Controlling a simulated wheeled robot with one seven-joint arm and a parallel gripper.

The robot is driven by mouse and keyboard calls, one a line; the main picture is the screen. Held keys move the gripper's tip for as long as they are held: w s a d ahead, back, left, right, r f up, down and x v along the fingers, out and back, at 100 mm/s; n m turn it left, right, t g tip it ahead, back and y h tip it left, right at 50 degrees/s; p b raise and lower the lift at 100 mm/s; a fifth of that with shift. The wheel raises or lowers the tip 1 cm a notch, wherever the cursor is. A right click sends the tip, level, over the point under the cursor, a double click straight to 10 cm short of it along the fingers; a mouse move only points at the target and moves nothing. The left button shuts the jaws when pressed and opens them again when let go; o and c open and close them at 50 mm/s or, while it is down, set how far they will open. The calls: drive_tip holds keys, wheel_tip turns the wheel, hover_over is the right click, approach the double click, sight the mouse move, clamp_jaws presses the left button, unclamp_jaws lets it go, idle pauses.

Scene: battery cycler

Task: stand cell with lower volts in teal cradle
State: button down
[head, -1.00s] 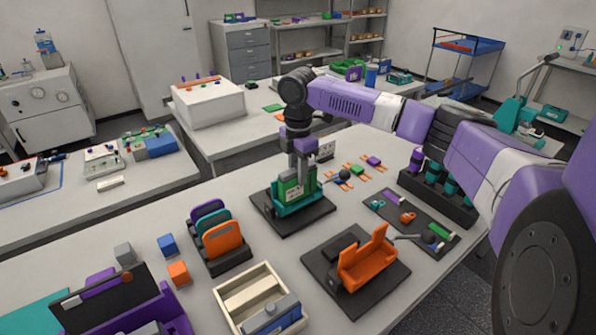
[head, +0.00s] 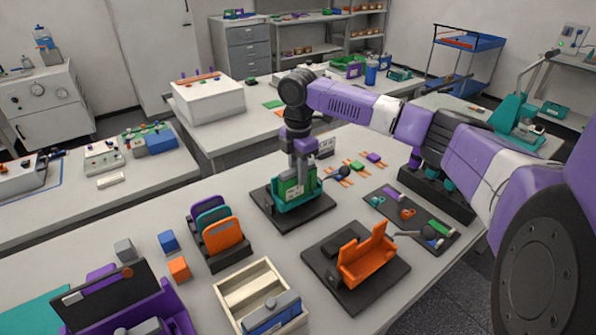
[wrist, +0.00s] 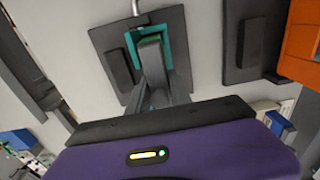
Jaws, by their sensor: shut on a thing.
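The teal cradle (head: 299,203) stands on a dark base plate in the middle of the table. My gripper (head: 301,170) points down from above and is shut on the cell's top. Whether the cell rests on the cradle floor is hidden. No voltage reading is legible.
An orange cradle (head: 366,262) on a dark plate stands front right. A rack with purple, teal and orange upright pieces (head: 220,237) stands left. A wooden tray (head: 236,283) is at the front. A dark mat (head: 410,217) with small parts lies right.

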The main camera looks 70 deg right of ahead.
drive_tip(key=c, duration=1.1)
unclamp_jaws()
drive_tip(key=shift+r+b, duration=0.65)
drive_tip(key=shift+r, duration=3.3)
